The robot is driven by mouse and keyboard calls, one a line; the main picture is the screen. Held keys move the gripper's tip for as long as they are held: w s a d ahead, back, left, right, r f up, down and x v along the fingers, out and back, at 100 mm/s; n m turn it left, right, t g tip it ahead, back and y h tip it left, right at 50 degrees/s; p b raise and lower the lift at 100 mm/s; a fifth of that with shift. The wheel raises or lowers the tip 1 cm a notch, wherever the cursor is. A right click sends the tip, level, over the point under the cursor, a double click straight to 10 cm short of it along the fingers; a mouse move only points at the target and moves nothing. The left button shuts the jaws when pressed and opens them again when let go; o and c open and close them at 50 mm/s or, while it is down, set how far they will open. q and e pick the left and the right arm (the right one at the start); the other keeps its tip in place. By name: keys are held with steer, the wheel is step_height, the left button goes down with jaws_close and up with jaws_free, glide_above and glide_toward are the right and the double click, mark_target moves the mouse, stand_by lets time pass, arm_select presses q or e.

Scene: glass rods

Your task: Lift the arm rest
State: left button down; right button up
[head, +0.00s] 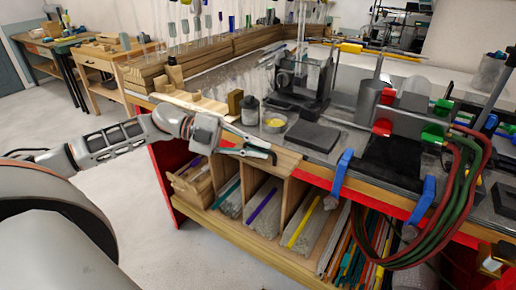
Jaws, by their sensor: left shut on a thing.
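The arm rest, a flat light-brown wooden board (287,163), sits at the front edge of the workbench, above the open compartments. My left gripper (272,153) reaches in from the left and is shut at the board's left end. Its fingers hide the part of the board they hold. The board looks about level with the bench top, and I cannot tell whether there is a gap under it. My right gripper is not in view.
Compartments below hold glass rods. The floor at left is clear.

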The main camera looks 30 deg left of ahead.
arm_select(q)
steer(key=c, duration=2.4)
jaws_free()
steer(key=shift+w, duration=0.15)
steer(key=shift+c, duration=0.2)
steer(key=v, duration=1.2)
steer(key=shift+r, duration=0.1)
